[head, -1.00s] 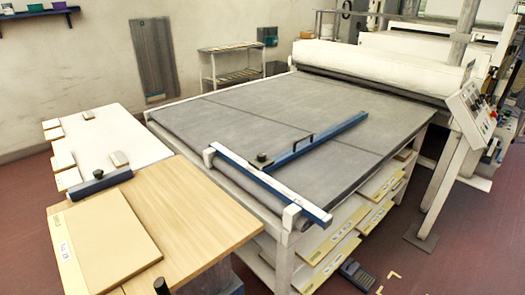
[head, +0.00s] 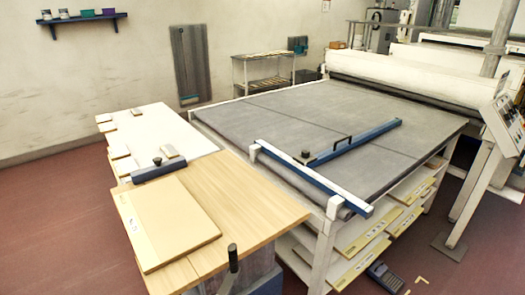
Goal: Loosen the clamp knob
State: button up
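A small black knob (head: 305,154) stands on the corner where a blue bar (head: 372,133) meets a white-and-blue rail (head: 312,178) along the near edge of the grey table. A black handle (head: 341,141) rises from the blue bar. A second dark knob (head: 157,161) sits on a blue block (head: 160,172) at the edge of the wooden bench. I cannot tell from the picture which knob is the clamp knob.
The grey conveyor table (head: 400,160) is otherwise bare. A tan board (head: 168,222) lies on the wooden bench (head: 250,210). A control panel (head: 508,118) stands at the right. Red floor is open at the left.

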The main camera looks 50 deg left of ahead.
aim_at(305, 153)
jog(key=u, duration=1.25)
jog(key=i, duration=1.65)
